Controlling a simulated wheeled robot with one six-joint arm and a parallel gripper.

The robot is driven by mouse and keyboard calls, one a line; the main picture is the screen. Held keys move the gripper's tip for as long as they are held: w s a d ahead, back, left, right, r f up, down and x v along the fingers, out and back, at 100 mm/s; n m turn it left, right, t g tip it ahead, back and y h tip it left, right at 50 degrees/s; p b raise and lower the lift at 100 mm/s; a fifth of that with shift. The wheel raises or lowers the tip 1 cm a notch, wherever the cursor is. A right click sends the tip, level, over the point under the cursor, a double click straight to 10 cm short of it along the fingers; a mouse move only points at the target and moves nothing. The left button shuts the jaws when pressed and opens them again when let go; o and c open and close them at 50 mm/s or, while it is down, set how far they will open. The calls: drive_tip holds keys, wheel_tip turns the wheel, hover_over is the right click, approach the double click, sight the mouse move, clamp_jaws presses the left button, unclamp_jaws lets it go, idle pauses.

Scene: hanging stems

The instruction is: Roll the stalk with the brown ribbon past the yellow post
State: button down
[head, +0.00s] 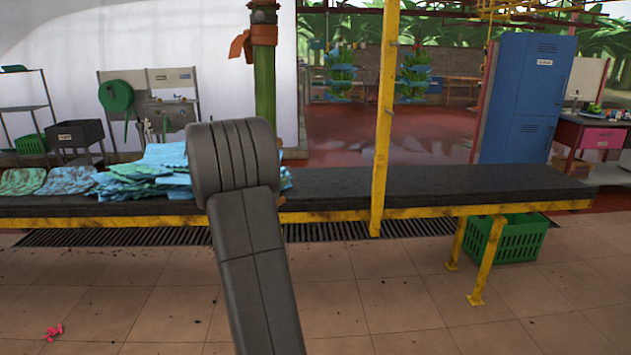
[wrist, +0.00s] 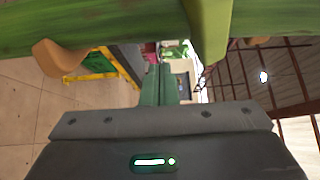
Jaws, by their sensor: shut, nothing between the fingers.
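The stalk (head: 264,85) hangs upright left of the yellow post (head: 385,110), with a gap between them. The brown ribbon (head: 239,46) is tied near its top, its loose end sticking out left. My arm covers the stalk's lower part and hides my gripper in the head view. In the wrist view a thick green stalk (wrist: 120,26) crosses the top, with a yellow-green stub and a brown stub on it. My gripper (wrist: 161,72) is shut and empty, its fingers beside this stalk; I cannot tell whether they touch.
A dark bench (head: 450,187) with a yellow frame runs behind my arm, with blue and green cloths (head: 150,175) stacked on it. A green crate (head: 520,238) stands below its right end. A blue locker (head: 525,95) stands behind. The tiled floor in front is mostly clear.

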drive_tip(key=a, duration=0.9)
drive_tip(key=shift+s+a, duration=0.15)
drive_tip(key=shift+a, duration=0.2)
drive_tip(key=shift+d, duration=0.15)
